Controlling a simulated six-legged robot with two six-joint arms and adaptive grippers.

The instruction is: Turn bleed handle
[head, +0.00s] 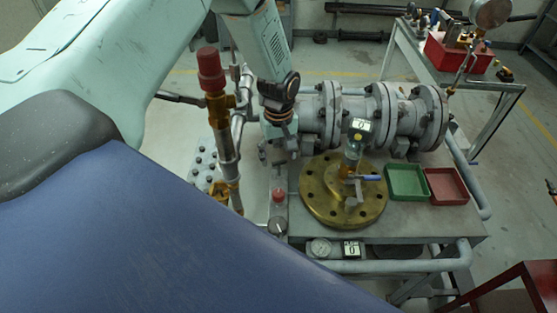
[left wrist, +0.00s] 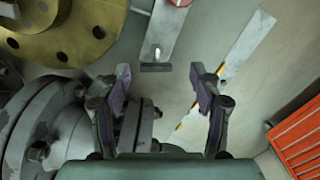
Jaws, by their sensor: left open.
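In the head view, a small blue lever (head: 365,177) sits low on a post with a digital gauge (head: 358,127), above a round brass flange (head: 318,205). I cannot tell for sure that this lever is the bleed handle. My left gripper (head: 279,152) points down beside the grey pipe, left of the flange; its fingers are hard to make out there. In the left wrist view my left gripper (left wrist: 160,88) is open, with nothing between its fingers. A metal plate with a small pale pin (left wrist: 155,53) lies beyond the fingertips. The brass flange (left wrist: 65,30) is at upper left. My right gripper is not visible.
The grey flanged pipe (head: 378,112) runs along the bench. A green tray (head: 407,195) and a red tray (head: 464,187) lie right of the brass flange. A red-capped valve stem (head: 211,70) rises at left. A smaller red-topped fitting (head: 278,196) stands left of the flange.

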